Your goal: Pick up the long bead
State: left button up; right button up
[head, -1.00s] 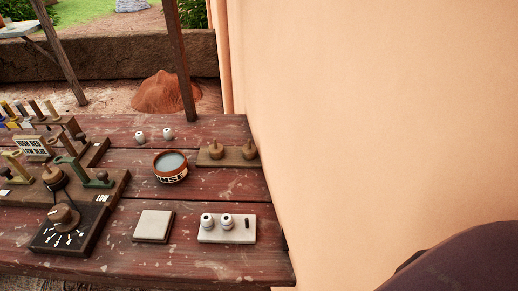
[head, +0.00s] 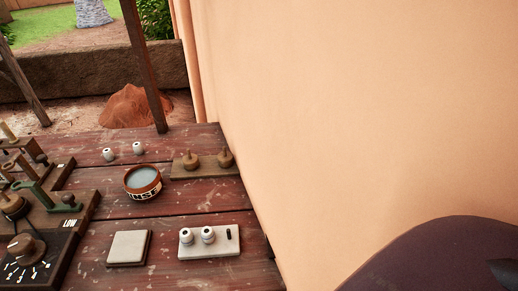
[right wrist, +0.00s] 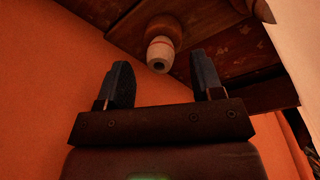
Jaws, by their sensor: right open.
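On a pale block (head: 208,250) near the table's front right are two round white beads (head: 187,236) (head: 208,235) and a small dark upright piece (head: 228,233). Two more white beads (head: 109,154) (head: 138,148) stand at the back. I cannot tell for sure which of these is the long bead. My right gripper (right wrist: 160,82) is open and empty in the right wrist view. A white bead with a reddish band (right wrist: 160,53) shows past its fingertips, between them in the picture and apart from them. My left gripper is in no view.
The worn red plank table (head: 190,217) ends along a plain orange wall (head: 370,110). A bowl (head: 143,182) of greyish liquid, a square pale tile (head: 128,247) and a board with two brown knobs (head: 207,166) stand on it. A dark dial device (head: 35,255) is at left.

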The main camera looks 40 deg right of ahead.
aim_at(260, 144)
notch_tip(260, 144, down, 3)
jog(key=shift+a+r, duration=0.1)
jog(key=shift+w, duration=0.1)
jog(key=c, duration=0.7)
jog(key=shift+c, duration=0.6)
